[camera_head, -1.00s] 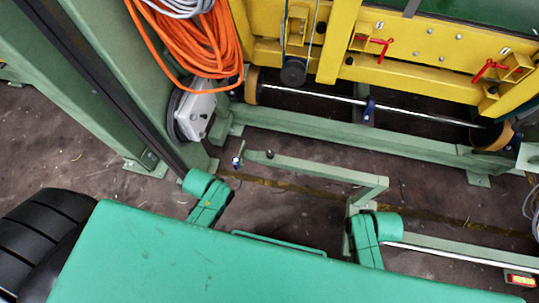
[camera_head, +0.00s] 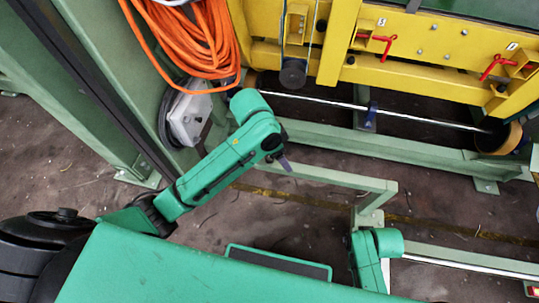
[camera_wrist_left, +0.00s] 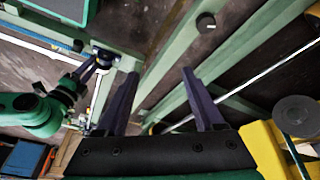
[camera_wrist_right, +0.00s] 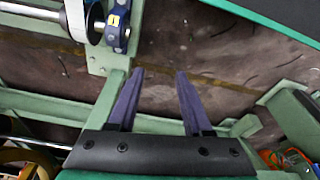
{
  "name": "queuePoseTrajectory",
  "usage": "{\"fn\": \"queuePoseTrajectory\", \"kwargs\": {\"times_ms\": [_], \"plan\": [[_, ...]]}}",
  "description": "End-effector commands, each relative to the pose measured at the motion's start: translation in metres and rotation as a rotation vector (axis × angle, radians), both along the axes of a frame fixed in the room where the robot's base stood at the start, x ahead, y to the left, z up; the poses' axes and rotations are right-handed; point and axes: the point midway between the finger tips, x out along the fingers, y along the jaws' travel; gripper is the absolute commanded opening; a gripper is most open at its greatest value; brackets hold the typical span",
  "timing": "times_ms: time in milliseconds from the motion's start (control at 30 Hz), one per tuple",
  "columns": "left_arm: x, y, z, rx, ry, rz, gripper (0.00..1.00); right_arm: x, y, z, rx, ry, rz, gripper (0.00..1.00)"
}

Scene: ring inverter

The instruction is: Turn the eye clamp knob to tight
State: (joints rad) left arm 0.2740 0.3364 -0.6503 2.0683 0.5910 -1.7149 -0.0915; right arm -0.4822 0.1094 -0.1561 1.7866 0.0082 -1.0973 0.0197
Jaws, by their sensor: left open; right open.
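A small dark round knob (camera_wrist_left: 206,22) stands by a green bar in the left wrist view, beyond my left fingertips. It may be the eye clamp knob; no label shows. In the head view my arm covers that spot. My left gripper (camera_wrist_left: 160,84) is open and empty, apart from the knob; its fingers also show in the head view (camera_head: 284,163). My right gripper (camera_wrist_right: 160,80) is open with nothing between its fingers.
The yellow frame (camera_head: 410,70) carries red handles (camera_head: 378,42). A green beam (camera_head: 400,152) and a shiny rod (camera_head: 330,104) run below it. An orange hose coil (camera_head: 190,45) hangs at upper left. A green bar (camera_head: 335,176) stands close to my left gripper.

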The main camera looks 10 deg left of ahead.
Motion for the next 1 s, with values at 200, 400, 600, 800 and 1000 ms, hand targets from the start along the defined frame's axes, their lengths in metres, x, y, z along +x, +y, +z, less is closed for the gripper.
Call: {"fn": "queuePoseTrajectory", "kwargs": {"times_ms": [200, 400, 600, 800, 1000], "plan": [[0.043, 0.025, 0.025, 0.245, 0.059, -0.216, 0.69, -0.049, -0.006, -0.089, -0.005, 0.067, -0.003, 0.5], [0.057, 0.049, 0.035, 0.331, 0.105, -0.24, 0.69, -0.069, -0.01, -0.115, -0.006, 0.083, -0.005, 0.5], [0.056, 0.049, -0.003, 0.332, 0.108, -0.24, 0.69, -0.056, -0.006, -0.108, -0.002, 0.079, -0.011, 0.5], [0.056, 0.048, -0.059, 0.329, 0.106, -0.241, 0.69, -0.034, 0.002, -0.083, 0.009, 0.07, -0.013, 0.5], [0.057, 0.048, -0.099, 0.329, 0.104, -0.24, 0.69, -0.021, 0.01, -0.054, 0.022, 0.066, -0.005, 0.5]]}}
